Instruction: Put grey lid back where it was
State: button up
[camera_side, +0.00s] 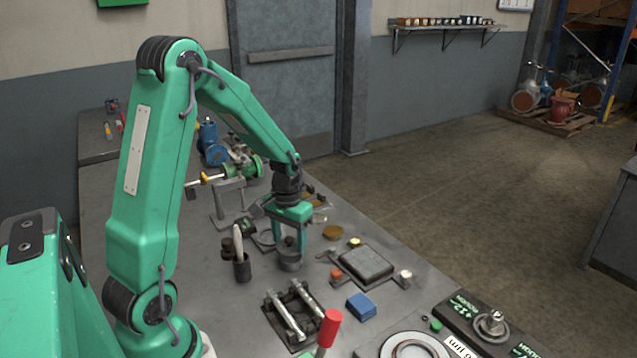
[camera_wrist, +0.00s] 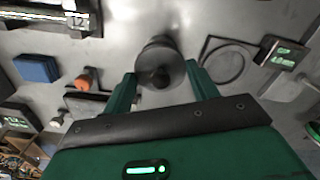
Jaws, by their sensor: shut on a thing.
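The grey lid (camera_side: 290,263) is a round grey piece with a dark knob on top, between my gripper's fingers. My gripper (camera_side: 289,254) points down and is shut on it, low over the grey bench. In the wrist view the lid (camera_wrist: 160,57) shows as a grey disc with its knob, between the two green fingertips of my gripper (camera_wrist: 161,78). What lies directly under the lid is hidden, and I cannot tell whether it touches anything below.
A dark cup with a pale stick (camera_side: 241,262) stands close left. A two-rail fixture (camera_side: 292,312), blue block (camera_side: 361,307) and square grey plate (camera_side: 366,262) lie nearer or right. A thin ring (camera_wrist: 226,84) lies beside the lid in the wrist view.

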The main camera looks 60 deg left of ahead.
aim_at(289, 239)
jog(key=shift+f, duration=1.25)
jog(key=shift+f, duration=0.1)
jog(key=o, duration=0.9)
jog(key=shift+o, duration=0.2)
notch_tip(289, 239, up, 12)
jog(key=shift+r, duration=0.1)
jog(key=shift+d+r, duration=0.1)
